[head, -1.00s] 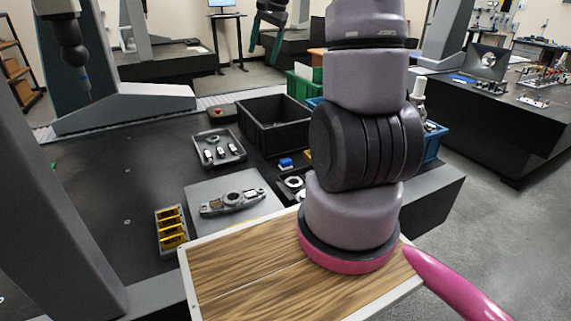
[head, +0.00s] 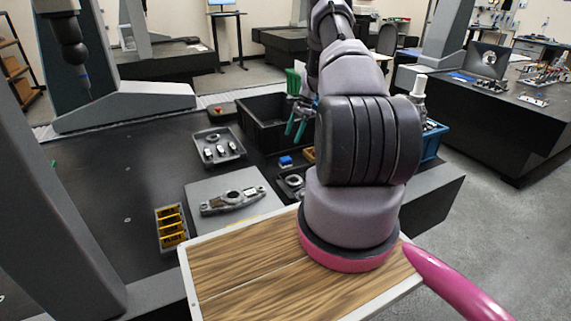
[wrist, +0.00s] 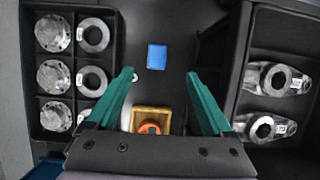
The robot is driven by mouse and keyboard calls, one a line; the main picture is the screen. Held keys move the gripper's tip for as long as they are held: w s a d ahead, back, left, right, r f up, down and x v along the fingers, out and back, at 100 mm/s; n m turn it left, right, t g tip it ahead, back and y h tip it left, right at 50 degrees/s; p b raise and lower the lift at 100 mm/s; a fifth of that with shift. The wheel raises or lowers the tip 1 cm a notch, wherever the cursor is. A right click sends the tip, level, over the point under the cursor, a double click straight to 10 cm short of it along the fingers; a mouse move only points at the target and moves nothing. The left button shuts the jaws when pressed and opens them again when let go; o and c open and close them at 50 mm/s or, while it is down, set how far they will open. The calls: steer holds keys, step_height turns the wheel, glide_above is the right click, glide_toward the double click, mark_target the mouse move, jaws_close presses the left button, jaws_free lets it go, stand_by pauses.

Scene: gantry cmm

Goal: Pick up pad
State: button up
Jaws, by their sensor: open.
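The small blue pad (head: 286,161) lies flat on the dark table, in front of the black bin. In the wrist view the pad (wrist: 157,56) is ahead of the fingertips, roughly centred between them, and nothing touches it. My gripper (wrist: 160,75) is open and empty, with its two teal fingers spread. In the head view my gripper (head: 296,131) points down near the front right part of the black bin, above and behind the pad.
A tray of metal discs and rings (wrist: 57,73) is at left; a black bin with metal parts (wrist: 276,72) is at right. A yellow rack (head: 171,228) stands farther left.

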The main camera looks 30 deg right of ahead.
mark_target(286, 158)
steer(key=x, duration=1.2)
steer(key=shift+s+d+f, duration=0.2)
steer(key=shift+d+f, duration=0.1)
steer(key=shift+d, duration=0.05)
jaws_close()
step_height(286, 158, up, 10)
steer(key=shift+r, duration=0.1)
